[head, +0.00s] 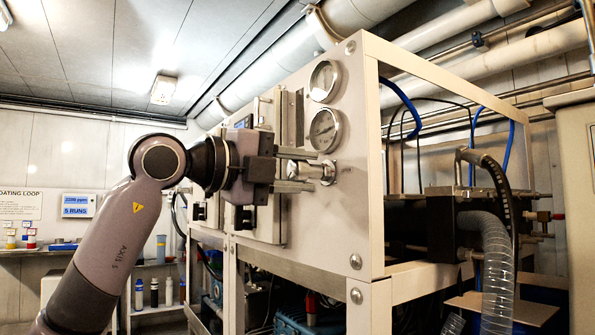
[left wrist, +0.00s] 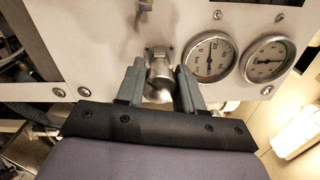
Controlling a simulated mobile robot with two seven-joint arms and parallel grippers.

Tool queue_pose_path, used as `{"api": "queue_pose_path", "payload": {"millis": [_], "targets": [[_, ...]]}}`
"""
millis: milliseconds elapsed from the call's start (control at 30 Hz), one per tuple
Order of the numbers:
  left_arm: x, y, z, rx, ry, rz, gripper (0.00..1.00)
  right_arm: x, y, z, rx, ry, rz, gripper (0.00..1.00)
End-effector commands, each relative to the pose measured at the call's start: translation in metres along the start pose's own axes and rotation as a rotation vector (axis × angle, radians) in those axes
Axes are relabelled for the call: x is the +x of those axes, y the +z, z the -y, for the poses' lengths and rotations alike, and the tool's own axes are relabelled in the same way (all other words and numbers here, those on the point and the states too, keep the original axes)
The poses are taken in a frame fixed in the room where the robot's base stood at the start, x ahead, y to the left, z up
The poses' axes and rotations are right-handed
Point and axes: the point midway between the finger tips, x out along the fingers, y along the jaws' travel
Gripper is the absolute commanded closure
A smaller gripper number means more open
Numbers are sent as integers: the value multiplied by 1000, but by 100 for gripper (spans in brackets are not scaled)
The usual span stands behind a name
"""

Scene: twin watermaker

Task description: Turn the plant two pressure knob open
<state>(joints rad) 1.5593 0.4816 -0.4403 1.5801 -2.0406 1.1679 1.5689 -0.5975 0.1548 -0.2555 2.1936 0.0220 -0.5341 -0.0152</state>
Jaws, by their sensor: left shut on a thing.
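The pressure knob (head: 326,172) is a shiny metal knob on the white front panel of the machine frame, below two round gauges. My left gripper (head: 300,172) reaches it from the left, with its fingers along the knob. In the left wrist view the knob (left wrist: 159,75) sits between the two grey fingers of my left gripper (left wrist: 160,82), which is shut on it. The upper gauge (head: 325,81) and lower gauge (head: 325,130) show beside it; the left wrist view shows both dials too. My right gripper is not in view.
The white frame (head: 365,200) stands around the machine, with a clear ribbed hose (head: 497,270) at right. White pipes (head: 460,25) run overhead. A shelf with bottles (head: 154,293) stands at the back left. A small display (head: 78,206) hangs on the back wall.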

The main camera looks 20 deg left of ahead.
Motion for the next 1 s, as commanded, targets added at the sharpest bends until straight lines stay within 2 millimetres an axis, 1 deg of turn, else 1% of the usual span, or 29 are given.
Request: {"api": "queue_pose_path", "payload": {"millis": [500,533,567,600,867,967,1000], "targets": [[-1,2,1,-18,-3,6,94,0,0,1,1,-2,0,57],[-1,2,1,-18,-3,6,53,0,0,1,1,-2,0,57],[-1,2,1,-18,-3,6,44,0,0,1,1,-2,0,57],[-1,2,1,-18,-3,5,38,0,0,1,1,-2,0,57],[-1,1,0,-17,-1,3,38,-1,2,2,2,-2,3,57],[-7,1,0,-16,-1,3,38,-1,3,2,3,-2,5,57],[-11,1,0,-15,-2,4,38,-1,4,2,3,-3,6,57]]}}
